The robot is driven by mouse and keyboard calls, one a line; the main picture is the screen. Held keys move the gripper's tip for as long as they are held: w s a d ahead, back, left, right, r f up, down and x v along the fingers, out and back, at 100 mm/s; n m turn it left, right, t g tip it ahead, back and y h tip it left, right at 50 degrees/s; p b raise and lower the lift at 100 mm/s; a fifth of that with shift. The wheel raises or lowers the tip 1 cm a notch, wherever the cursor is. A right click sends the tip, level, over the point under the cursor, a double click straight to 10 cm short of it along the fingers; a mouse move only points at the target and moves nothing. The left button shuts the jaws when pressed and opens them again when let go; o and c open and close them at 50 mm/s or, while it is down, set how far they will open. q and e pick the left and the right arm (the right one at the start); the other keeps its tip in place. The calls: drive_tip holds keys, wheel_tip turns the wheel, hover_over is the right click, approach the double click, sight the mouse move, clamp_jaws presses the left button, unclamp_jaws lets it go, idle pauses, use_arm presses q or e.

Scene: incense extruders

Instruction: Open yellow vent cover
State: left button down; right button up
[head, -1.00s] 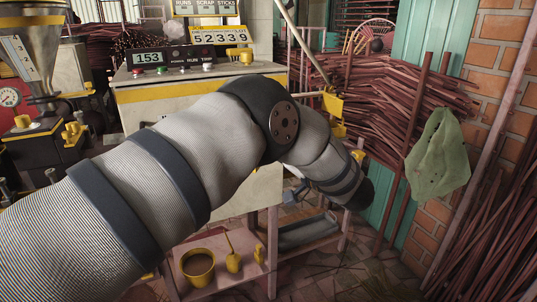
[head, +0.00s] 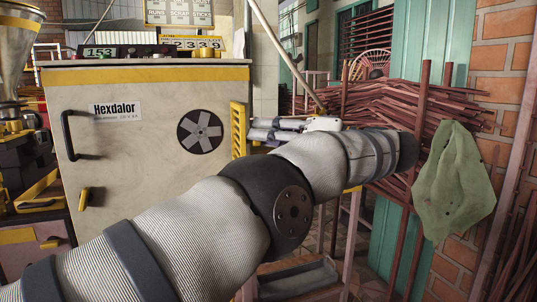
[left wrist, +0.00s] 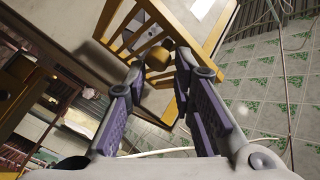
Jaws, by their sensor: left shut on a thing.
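The yellow vent cover (head: 238,130) is a slatted panel on the right side of the cream cabinet (head: 140,195), seen nearly edge-on in the head view. In the left wrist view its yellow slats and frame (left wrist: 181,104) show close up. My left gripper (head: 251,131) reaches it from the right. In the left wrist view my left gripper (left wrist: 162,63) has its two fingertips on either side of a yellow-brown knob (left wrist: 158,57) at the cover, and it is shut on that knob. My right gripper is out of view.
The cabinet front has a black handle (head: 68,135) and a round fan vent (head: 200,131). Bundles of reddish sticks (head: 430,100) and a green cloth (head: 453,180) are at the right. A low pink rack (head: 355,225) stands beside the cabinet.

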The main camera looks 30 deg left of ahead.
use_arm(q)
drive_tip(key=shift+w+a+f+g+b, duration=0.3)
drive_tip(key=shift+w+f+b, duration=0.1)
drive_tip(key=shift+f+b, duration=0.15)
drive_tip(key=c, duration=1.5)
unclamp_jaws()
drive_tip(key=shift+a, duration=0.3)
drive_tip(key=shift+w+d, duration=0.1)
